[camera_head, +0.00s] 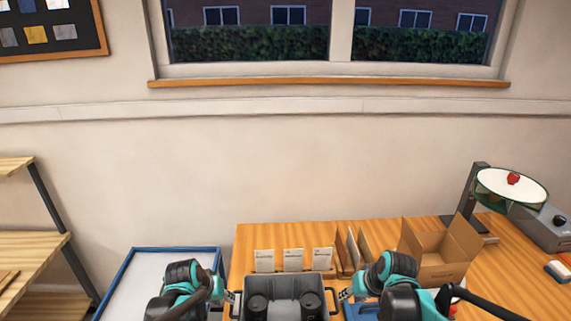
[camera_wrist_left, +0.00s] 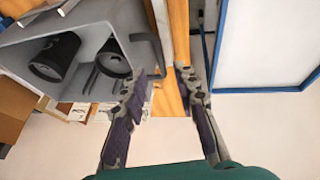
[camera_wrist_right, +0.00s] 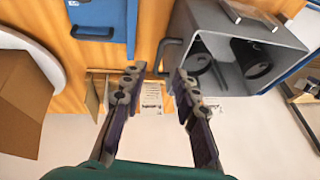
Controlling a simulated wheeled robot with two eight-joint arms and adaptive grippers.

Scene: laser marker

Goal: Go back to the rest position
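A grey bin (camera_head: 287,283) with a dark handle on each side stands at the front of the wooden table, holding two black cylindrical items (camera_head: 257,304). My left gripper (camera_head: 233,297) is just left of the bin by its left handle. In the left wrist view my left gripper (camera_wrist_left: 161,76) has its fingers apart and nothing between them; the handle (camera_wrist_left: 148,42) is beside the gap. My right gripper (camera_head: 345,295) is just right of the bin. In the right wrist view my right gripper (camera_wrist_right: 158,74) is open, with the handle (camera_wrist_right: 166,52) near its fingertips. Both grippers look empty.
An open cardboard box (camera_head: 437,260) and upright white cards (camera_head: 293,260) stand behind the bin. A blue-framed white surface (camera_head: 133,270) is at the left. A stand with a round disc (camera_head: 511,187) is at the right. The wall bounds the back.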

